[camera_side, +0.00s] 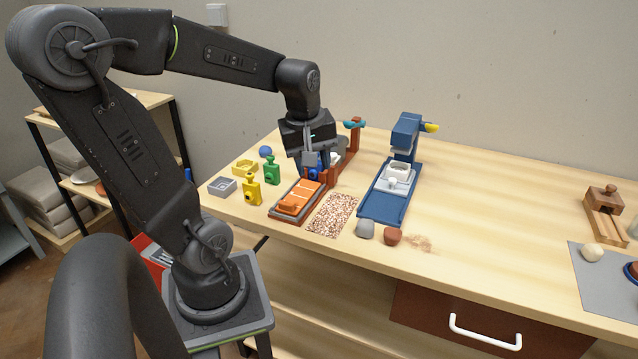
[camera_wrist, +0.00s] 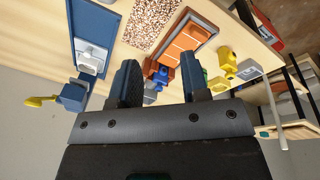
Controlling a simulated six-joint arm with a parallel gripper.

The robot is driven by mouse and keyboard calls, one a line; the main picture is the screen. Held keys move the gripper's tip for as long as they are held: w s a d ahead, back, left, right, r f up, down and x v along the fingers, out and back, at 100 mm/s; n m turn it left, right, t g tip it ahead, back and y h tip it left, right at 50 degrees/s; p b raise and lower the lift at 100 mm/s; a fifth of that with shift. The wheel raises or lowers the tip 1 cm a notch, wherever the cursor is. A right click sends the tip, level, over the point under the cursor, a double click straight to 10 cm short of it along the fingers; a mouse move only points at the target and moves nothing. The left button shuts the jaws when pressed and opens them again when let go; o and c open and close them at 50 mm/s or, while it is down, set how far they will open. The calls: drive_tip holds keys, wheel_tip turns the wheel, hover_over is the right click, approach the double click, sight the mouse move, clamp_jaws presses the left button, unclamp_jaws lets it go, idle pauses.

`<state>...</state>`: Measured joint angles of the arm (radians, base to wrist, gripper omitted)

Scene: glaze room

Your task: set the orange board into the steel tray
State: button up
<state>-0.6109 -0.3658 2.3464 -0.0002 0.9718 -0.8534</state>
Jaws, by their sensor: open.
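The orange board (camera_side: 305,193) lies at the table's front left, with cross lines and a raised orange block at its near end. It also shows in the wrist view (camera_wrist: 188,40), inside a darker frame with a thin grey edge. I cannot tell whether that grey edge is the steel tray. A small grey square open tray (camera_side: 222,187) stands to its left. My gripper (camera_side: 312,163) is open above the far end of the board, by a small blue piece. In the wrist view my gripper's fingers (camera_wrist: 159,62) are apart, with the blue piece (camera_wrist: 160,72) showing beyond the gap.
Yellow (camera_side: 252,191) and green (camera_side: 271,172) bottle-shaped pieces stand left of the board. A speckled mat (camera_side: 333,214) lies right of it. Further right is a blue press (camera_side: 385,204) holding a white piece. Grey and brown lumps lie near the front edge. The table's middle right is clear.

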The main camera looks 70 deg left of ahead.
drive_tip(key=s+d+r+m+t, duration=0.1)
drive_tip(key=d+m+t, duration=0.1)
drive_tip(key=d+m, duration=0.5)
drive_tip(key=s+d+r+m+t+h, duration=0.1)
drive_tip(key=s+d+r+m, duration=0.1)
drive_tip(key=d+m, duration=0.6)
drive_tip(key=shift+r+m+t, duration=0.2)
drive_tip(key=shift+m+t, duration=0.2)
drive_tip(key=shift+m, duration=0.5)
